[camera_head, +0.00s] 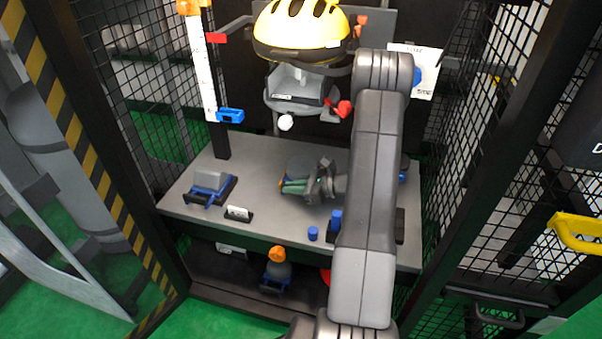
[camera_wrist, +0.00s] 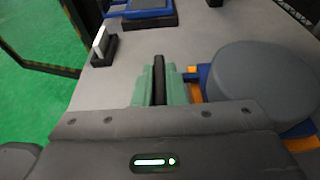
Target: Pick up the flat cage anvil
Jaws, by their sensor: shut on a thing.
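The flat cage anvil is a dark grey round block with blue and orange parts at its side; it shows in the wrist view (camera_wrist: 262,82) at right and in the head view (camera_head: 301,165) on or just above the grey bench. My gripper (camera_head: 297,186) reaches it from the right. In the wrist view my gripper's green fingers (camera_wrist: 160,84) are shut on a narrow black bar, which seems to be the anvil's handle. My gripper hides part of the anvil in the head view. I cannot tell whether the anvil touches the bench.
A grey block in a blue holder (camera_head: 210,185) stands at the bench's left, near a small label stand (camera_head: 238,213). Blue cylinders (camera_head: 313,234) stand at the front edge. A yellow helmet (camera_head: 300,30) hangs above. Black mesh walls (camera_head: 480,130) enclose the sides.

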